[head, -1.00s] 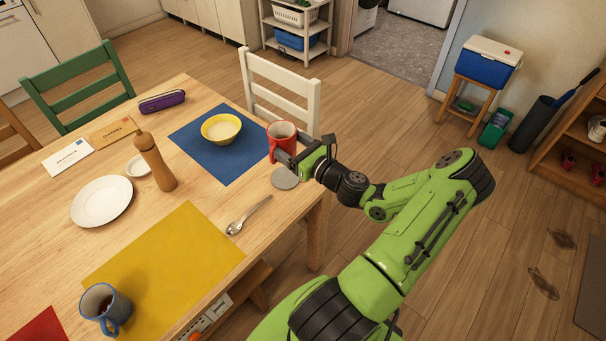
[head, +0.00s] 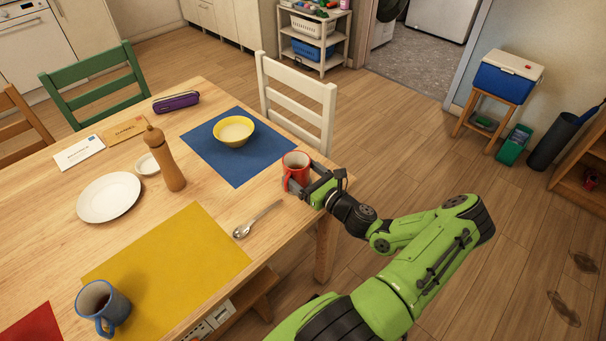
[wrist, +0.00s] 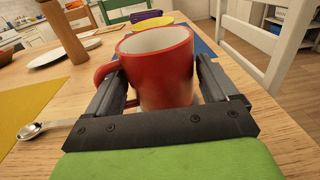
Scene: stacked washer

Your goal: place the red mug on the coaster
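The red mug (head: 296,160) is upright near the table's right edge, low at the tabletop. In the wrist view the mug (wrist: 164,70) stands between my two fingers, its handle to the left. My gripper (head: 297,184) is shut on its sides.
A blue placemat (head: 238,170) with a yellow bowl (head: 234,133) lies behind the mug. A spoon (head: 257,220) lies to the left, beside a yellow placemat (head: 165,270). A white chair (head: 300,95) stands at the table's far side.

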